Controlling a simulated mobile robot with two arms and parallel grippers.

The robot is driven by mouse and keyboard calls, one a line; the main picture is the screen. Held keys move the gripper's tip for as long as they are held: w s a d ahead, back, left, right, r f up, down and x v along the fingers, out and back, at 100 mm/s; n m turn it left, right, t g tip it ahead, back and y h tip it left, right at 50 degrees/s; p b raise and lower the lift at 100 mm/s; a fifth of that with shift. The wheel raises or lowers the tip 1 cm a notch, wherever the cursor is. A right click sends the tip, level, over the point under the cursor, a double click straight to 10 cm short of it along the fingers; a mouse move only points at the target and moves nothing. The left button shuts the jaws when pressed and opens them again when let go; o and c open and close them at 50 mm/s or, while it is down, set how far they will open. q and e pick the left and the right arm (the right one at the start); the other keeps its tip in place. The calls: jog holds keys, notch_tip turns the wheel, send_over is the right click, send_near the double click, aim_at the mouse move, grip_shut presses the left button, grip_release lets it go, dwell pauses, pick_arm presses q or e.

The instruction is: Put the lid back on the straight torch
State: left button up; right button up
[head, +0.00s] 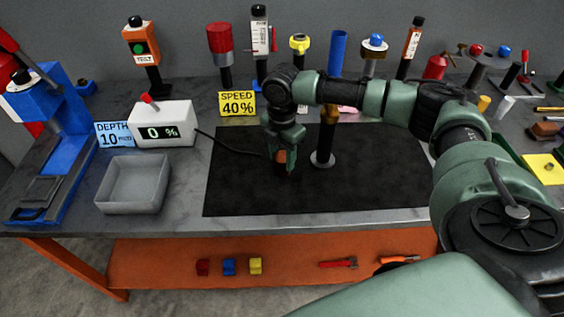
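My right gripper (285,158) points down over the black mat. A small orange-brown piece with a dark lower part (281,157) shows at its fingers. It may be the lid, but the fingers partly hide it, and I cannot tell whether they are shut on it. Just right of the gripper, a black upright post (327,140) stands on a round base on the mat, its top behind my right arm. A blue cylinder (338,52) shows above the arm. I cannot tell whether it sits on that post, nor which item is the straight torch. My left gripper is not in view.
The black mat (235,185) is clear at left and right front. A grey bin (132,186), a white readout box (164,124) and a blue machine (58,150) stand at left. Several upright tools line the back. Loose items lie at right beyond my arm.

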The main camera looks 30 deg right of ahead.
aim_at(281, 158)
jog(key=shift+c, duration=1.2)
jog(key=shift+r, duration=0.1)
notch_tip(281, 158, up, 20)
jog(key=b, duration=0.1)
jog(key=shift+b, duration=0.4)
jog(key=s+a+f+m, duration=1.2)
jog(key=s+m, duration=0.3)
jog(key=m, duration=0.5)
jog(key=shift+a+m, duration=0.3)
jog(key=shift+a, duration=0.4)
